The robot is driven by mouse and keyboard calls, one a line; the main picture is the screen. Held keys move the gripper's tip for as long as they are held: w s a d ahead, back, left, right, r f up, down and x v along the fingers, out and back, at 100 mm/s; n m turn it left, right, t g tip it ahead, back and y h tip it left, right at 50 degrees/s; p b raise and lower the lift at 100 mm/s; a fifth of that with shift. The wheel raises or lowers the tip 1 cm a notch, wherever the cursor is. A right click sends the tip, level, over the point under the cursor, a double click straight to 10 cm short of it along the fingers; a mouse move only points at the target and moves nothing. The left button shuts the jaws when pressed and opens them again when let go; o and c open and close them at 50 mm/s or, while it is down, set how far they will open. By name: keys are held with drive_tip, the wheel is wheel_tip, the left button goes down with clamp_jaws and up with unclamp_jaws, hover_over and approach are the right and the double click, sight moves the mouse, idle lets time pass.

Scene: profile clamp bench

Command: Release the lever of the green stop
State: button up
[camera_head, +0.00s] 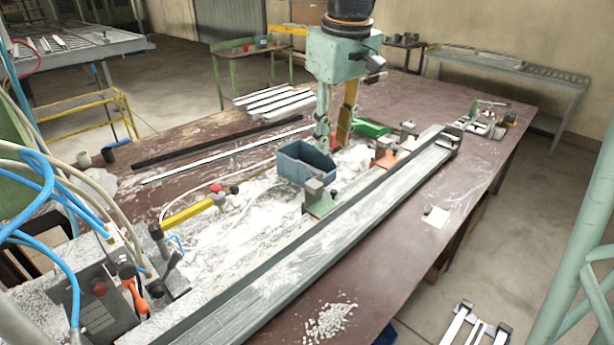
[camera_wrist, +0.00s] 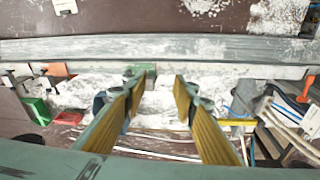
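In the wrist view a green piece, which looks like this stop (camera_wrist: 149,70), shows between and beyond the fingertips. My gripper (camera_head: 333,147) hangs above the bench behind the stop, pointing down. In the wrist view its yellow-padded fingers (camera_wrist: 158,86) are apart with nothing between them. I cannot tell the lever's position.
The blue bin (camera_head: 303,164) is close beside my fingers. A yellow stop (camera_head: 187,214) is to the left.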

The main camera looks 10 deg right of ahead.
drive_tip(key=w+f+n+g+p, duration=0.1)
drive_tip(key=w+f+p, duration=0.25)
drive_tip(key=w, duration=0.55)
drive_tip(key=w+f+n+p, duration=0.1)
drive_tip(key=w+f+p, duration=0.25)
drive_tip(key=w, duration=0.45)
drive_tip(key=w+f+n+g+p, duration=0.1)
drive_tip(key=w+f+n+p, duration=0.1)
drive_tip(key=w+f+p, duration=0.4)
drive_tip(key=shift+w+d+f+n+p, duration=0.3)
drive_tip(key=shift+w+f+n, duration=0.1)
drive_tip(key=shift+w+f, duration=2.15)
drive_tip(key=shift+f, duration=0.1)
drive_tip(key=shift+s+a+f+p, duration=0.1)
drive_tip(key=shift+f+p, duration=0.4)
drive_tip(key=shift+f, duration=2.9)
drive_tip(key=shift+s+f+p, duration=0.1)
drive_tip(key=shift+f+p, duration=0.35)
drive_tip(key=shift+f, duration=2.9)
clamp_jaws()
